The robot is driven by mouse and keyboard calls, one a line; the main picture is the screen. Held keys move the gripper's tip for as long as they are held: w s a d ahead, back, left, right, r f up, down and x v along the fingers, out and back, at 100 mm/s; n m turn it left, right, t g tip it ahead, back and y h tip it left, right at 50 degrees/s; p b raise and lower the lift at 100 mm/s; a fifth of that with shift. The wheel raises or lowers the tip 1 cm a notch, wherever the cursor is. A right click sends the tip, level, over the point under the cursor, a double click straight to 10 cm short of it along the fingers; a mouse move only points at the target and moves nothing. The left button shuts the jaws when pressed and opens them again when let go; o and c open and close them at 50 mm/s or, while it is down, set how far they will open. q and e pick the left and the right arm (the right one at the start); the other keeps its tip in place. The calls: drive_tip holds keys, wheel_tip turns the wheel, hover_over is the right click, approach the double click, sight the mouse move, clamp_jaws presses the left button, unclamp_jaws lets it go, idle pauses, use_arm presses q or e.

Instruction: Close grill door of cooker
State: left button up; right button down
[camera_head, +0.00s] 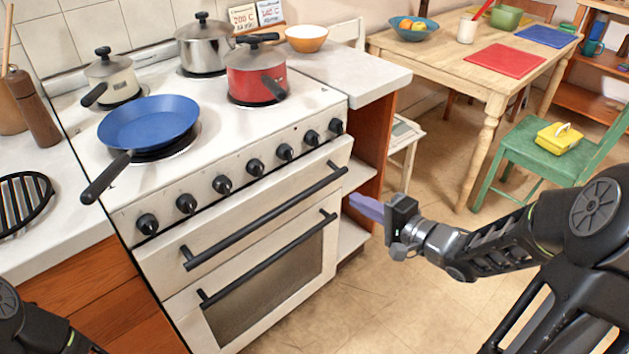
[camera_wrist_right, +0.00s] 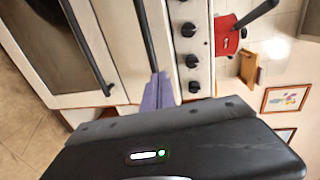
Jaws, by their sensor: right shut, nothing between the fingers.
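The white cooker (camera_head: 235,135) has an upper grill door (camera_head: 225,222) with a long dark bar handle (camera_head: 265,215). In the head view this door looks flush with the front or nearly so; I cannot tell whether a small gap is left. Below it is the glazed oven door (camera_head: 265,285). My right gripper (camera_head: 367,207) is shut and empty at the cooker's right front side. In the right wrist view its purple fingers (camera_wrist_right: 158,92) overlap the end of the grill handle (camera_wrist_right: 146,38); contact cannot be judged. My left arm shows at the bottom left corner, its gripper almost wholly cut off.
A blue pan (camera_head: 150,122), a red pot (camera_head: 256,78) and other pots stand on the hob. Dark knobs (camera_head: 255,168) line the front above the grill door. A wooden table (camera_head: 455,65) and green chair (camera_head: 540,150) stand right. The floor before the cooker is clear.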

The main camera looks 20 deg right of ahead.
drive_tip(key=shift+r, duration=0.25)
drive_tip(key=shift+w, duration=0.15)
drive_tip(key=b, duration=0.3)
approach(307, 168)
drive_tip(key=x, duration=0.5)
drive_tip(key=shift+w+f, duration=0.1)
drive_tip(key=shift+f, duration=0.25)
drive_tip(key=shift+w+a+r, duration=0.15)
drive_tip(key=shift+w+a, duration=0.05)
drive_tip(key=shift+w, duration=0.4)
